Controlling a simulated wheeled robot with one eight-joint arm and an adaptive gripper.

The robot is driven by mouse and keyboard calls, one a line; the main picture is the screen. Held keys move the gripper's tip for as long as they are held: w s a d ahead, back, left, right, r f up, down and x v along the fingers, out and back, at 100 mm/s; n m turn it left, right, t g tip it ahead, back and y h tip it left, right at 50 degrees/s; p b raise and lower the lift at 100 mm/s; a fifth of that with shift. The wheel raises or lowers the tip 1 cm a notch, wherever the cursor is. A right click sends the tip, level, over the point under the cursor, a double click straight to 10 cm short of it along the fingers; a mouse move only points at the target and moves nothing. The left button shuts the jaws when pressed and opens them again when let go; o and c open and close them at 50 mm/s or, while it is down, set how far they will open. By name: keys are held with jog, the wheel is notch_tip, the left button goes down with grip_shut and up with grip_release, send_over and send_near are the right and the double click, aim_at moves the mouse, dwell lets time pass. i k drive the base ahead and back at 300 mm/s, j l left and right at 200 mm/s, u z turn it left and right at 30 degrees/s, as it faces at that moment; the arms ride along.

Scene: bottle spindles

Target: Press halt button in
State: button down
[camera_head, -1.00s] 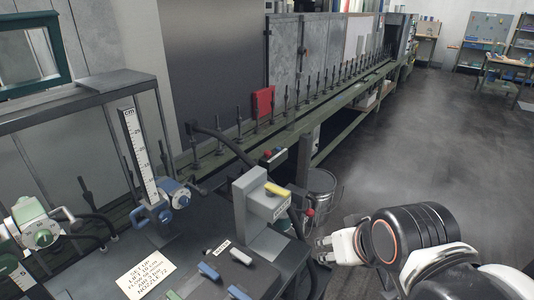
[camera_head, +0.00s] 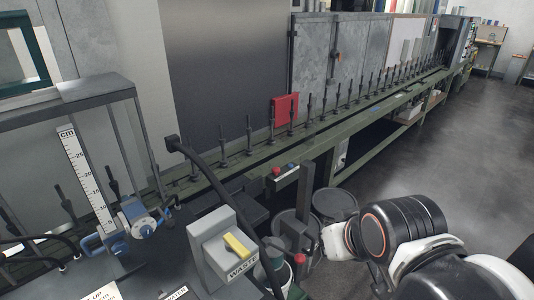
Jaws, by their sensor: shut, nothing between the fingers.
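A small dark control box (camera_head: 284,178) stands on a post at the front of the spindle line. It carries a red button (camera_head: 276,171) and a blue button (camera_head: 291,166); no label on them is readable, so I cannot tell from a label which is the halt button. My gripper (camera_head: 329,242) is below and to the right of the box, well apart from it. It is shut and empty, with its fingertips small and partly hidden. A second red knob (camera_head: 299,259) shows just left of my gripper, lower down.
A grey box with a yellow lever (camera_head: 237,246) and a WASTE label stands at the front. A black hose (camera_head: 228,190) arches beside it. A red panel (camera_head: 285,108) is behind the spindles. Open floor (camera_head: 430,160) lies to the right.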

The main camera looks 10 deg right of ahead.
aim_at(276, 170)
jog(key=i+l+u, duration=0.15)
jog(key=l, duration=0.25)
jog(key=i+l+u, duration=0.15)
jog(key=l, duration=0.25)
jog(key=i+l+u, duration=0.1)
jog(key=l, duration=0.3)
jog(key=i+l+u, duration=0.15)
jog(key=l, duration=0.3)
jog(key=i+l+u, duration=0.15)
jog(key=l, duration=0.3)
